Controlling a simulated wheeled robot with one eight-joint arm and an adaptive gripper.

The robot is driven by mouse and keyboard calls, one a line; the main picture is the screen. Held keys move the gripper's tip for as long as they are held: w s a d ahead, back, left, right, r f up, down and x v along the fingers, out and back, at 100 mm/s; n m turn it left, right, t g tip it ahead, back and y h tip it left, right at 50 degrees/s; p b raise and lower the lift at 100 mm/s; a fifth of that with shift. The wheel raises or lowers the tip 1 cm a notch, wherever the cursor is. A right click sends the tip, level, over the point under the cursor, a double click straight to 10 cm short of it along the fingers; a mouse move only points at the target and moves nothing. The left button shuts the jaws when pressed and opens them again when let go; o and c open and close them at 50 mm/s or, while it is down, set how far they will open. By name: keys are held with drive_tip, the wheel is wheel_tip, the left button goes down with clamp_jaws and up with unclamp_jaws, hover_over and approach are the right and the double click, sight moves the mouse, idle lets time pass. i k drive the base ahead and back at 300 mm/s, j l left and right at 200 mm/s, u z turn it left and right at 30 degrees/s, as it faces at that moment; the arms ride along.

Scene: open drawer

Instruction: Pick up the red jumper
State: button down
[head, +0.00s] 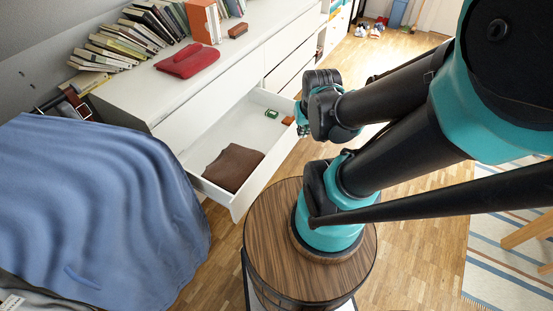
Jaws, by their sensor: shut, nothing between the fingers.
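The red jumper (188,60) lies folded in a flat pile on top of the white dresser (265,45), at the upper left. My black-and-teal arm comes in from the right. My gripper (318,105), at the arm's visible far end, is over the right side of the open drawer, well to the right of the jumper and apart from it. It is shut and empty; its fingertips are hard to make out. Nothing hides the jumper.
The open drawer (207,147) holds a brown folded cloth (233,167) and small items. Books (118,45) and an orange box (203,20) stand behind the jumper. A blue-covered bed (100,200) is at left; a round wooden table (265,235) stands in front.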

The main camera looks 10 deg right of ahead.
sight(191, 60)
drive_tip(key=i+l, duration=0.55)
drive_tip(key=i+l+u, duration=0.2)
drive_tip(key=u, duration=0.15)
drive_tip(key=i+l+u, duration=0.15)
drive_tip(key=u, duration=0.2)
drive_tip(key=i+l+u, duration=0.15)
drive_tip(key=l+u, duration=0.2)
drive_tip(key=u, duration=0.25)
